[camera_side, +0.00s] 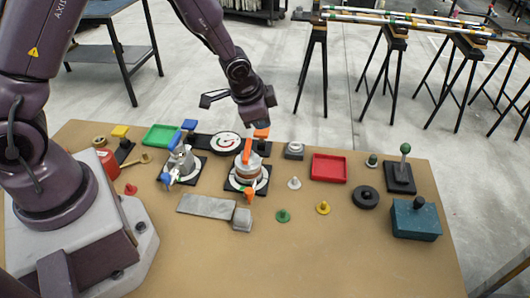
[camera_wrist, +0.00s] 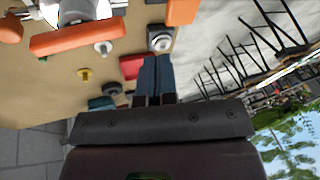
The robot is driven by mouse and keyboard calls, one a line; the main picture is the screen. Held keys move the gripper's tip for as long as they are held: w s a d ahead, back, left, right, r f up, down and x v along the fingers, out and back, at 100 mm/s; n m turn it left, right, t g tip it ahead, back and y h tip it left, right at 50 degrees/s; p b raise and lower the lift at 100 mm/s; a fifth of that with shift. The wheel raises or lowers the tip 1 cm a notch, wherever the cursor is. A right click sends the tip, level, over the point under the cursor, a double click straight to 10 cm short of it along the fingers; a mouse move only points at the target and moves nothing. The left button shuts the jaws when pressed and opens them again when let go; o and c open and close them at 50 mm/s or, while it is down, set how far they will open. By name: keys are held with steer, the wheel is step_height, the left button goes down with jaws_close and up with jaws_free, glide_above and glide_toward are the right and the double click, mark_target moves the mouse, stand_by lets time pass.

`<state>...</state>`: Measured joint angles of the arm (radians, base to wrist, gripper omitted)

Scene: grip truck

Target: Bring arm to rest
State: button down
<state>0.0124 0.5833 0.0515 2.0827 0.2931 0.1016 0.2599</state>
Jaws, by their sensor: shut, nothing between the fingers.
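My gripper shows in the wrist view (camera_wrist: 157,62) with its two dark blue fingers pressed together and nothing between them. In the side view my gripper (camera_side: 254,122) hangs above a clamp fixture (camera_side: 247,172) with orange parts at the middle of the table. The fixture's orange handle (camera_side: 262,133) stands close to the gripper in the picture; I cannot tell whether they touch. Orange parts (camera_wrist: 83,38) also show large in the wrist view, left of the fingers.
The brown table (camera_side: 330,250) holds a blue-handled clamp (camera_side: 181,165), a green tray (camera_side: 161,136), a red tray (camera_side: 329,168), a joystick (camera_side: 401,176), a teal box (camera_side: 415,220) and several small knobs. The table's front right is clear. Trestles (camera_side: 310,70) stand behind on the floor.

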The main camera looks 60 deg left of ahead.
steer(key=s+d+r+n+t, duration=0.1)
steer(key=s+r+n, duration=0.5)
steer(key=s+r, duration=1.5)
step_height(320, 180, up, 3)
steer(key=shift+s+d+f+h, duration=0.1)
steer(key=shift+s+d+h, duration=0.25)
steer(key=shift+d, duration=0.3)
